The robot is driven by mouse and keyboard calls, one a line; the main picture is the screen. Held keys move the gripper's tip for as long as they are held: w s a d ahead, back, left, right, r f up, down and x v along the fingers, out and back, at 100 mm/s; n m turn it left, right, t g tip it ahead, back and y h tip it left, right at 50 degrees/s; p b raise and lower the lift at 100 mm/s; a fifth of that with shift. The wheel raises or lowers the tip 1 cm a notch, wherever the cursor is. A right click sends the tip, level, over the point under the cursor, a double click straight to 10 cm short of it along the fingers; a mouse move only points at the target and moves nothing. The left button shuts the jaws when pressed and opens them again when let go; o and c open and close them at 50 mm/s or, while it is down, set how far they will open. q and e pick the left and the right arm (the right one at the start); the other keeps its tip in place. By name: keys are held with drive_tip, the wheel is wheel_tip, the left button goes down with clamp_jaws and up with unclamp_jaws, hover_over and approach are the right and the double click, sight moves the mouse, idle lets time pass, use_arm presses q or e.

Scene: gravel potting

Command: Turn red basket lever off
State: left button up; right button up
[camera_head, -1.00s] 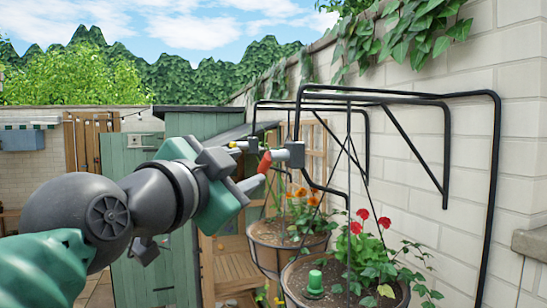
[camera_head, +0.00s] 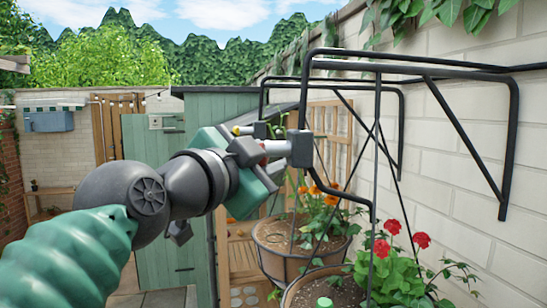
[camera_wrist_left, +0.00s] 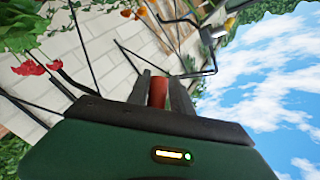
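The red lever (camera_wrist_left: 158,92) sits between the two fingers of my left gripper (camera_wrist_left: 162,92) in the left wrist view. The fingers lie close along both its sides and look closed on it. In the head view my left gripper (camera_head: 275,152) reaches the grey valve block (camera_head: 300,148) on the black frame, and only a sliver of the red lever shows. The basket with red flowers (camera_head: 290,295) hangs below at the lower right, partly cut off by the picture edge. My right gripper is not in view.
A farther basket with orange flowers (camera_head: 285,268) hangs behind, with a yellow lever (camera_head: 237,130) above it. Black wall brackets (camera_head: 415,68) and hanger rods surround the gripper. A pale brick wall (camera_head: 450,150) closes the right side. A green shed (camera_head: 150,200) stands behind.

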use_arm(q)
drive_tip(key=shift+w+a, duration=0.2)
drive_tip(key=shift+a, duration=0.1)
drive_tip(key=shift+c, duration=2.3)
drive_tip(key=shift+s+d, duration=0.2)
drive_tip(key=shift+d, duration=0.05)
clamp_jaws()
drive_tip(key=shift+a+r, duration=0.1)
drive_tip(key=shift+r, duration=0.15)
